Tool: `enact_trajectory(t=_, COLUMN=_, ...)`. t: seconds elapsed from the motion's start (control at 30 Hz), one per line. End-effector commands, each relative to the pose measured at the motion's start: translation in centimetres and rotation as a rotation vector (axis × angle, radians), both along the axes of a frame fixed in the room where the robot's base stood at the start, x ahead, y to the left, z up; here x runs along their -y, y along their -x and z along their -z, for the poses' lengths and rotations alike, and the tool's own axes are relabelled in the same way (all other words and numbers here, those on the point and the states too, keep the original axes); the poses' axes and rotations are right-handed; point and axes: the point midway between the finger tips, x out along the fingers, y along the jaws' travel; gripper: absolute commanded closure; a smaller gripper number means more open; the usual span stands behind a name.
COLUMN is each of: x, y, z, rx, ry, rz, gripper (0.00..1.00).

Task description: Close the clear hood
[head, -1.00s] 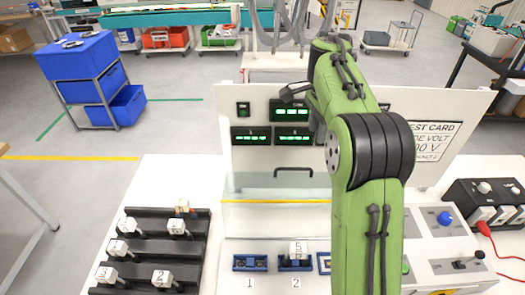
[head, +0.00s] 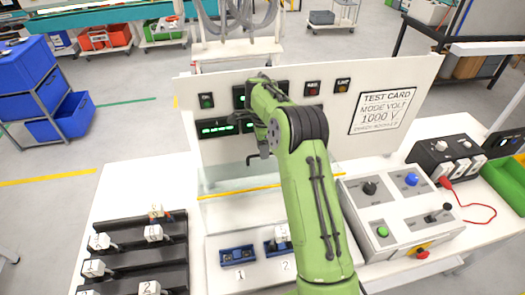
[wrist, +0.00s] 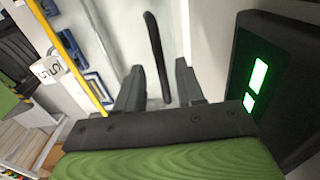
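The clear hood (head: 222,186) is a see-through pane with a yellow edge strip, raised against the white panel; the numbered blue holders in front of it are uncovered. Its black handle (head: 250,160) is partly hidden by my gripper (head: 264,149) in the head view. In the wrist view the handle (wrist: 154,45) is a dark bar running down between the two fingers of my gripper (wrist: 158,78). The fingers are apart, with a gap on each side of the bar. The yellow strip (wrist: 76,60) shows left of them.
The white panel (head: 300,130) carries green displays close to my gripper; one lit box (wrist: 270,80) is near the right finger. Blue holders (head: 237,254), one with a white block, sit in front. A black rack (head: 150,235) stands left, a control box (head: 395,205) right.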

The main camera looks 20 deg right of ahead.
Motion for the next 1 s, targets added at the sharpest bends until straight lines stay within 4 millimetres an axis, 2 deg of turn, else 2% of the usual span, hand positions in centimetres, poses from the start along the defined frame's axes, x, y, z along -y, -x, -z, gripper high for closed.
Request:
enact_trajectory(t=0.1, x=-0.09, y=-0.02, z=0.91, rx=-0.001, ry=-0.001, rz=-0.002, gripper=0.62)
enact_trajectory(t=0.37, x=-0.08, y=-0.04, z=1.03, rx=0.0, ry=-0.001, rz=-0.002, gripper=0.64)
enact_trajectory(t=0.6, x=-0.08, y=-0.04, z=0.99, rx=0.001, ry=-0.001, rz=-0.002, gripper=1.0)
enact_trajectory(t=1.0, x=-0.1, y=-0.1, z=0.95, rx=0.005, ry=0.0, rz=-0.003, gripper=1.0)
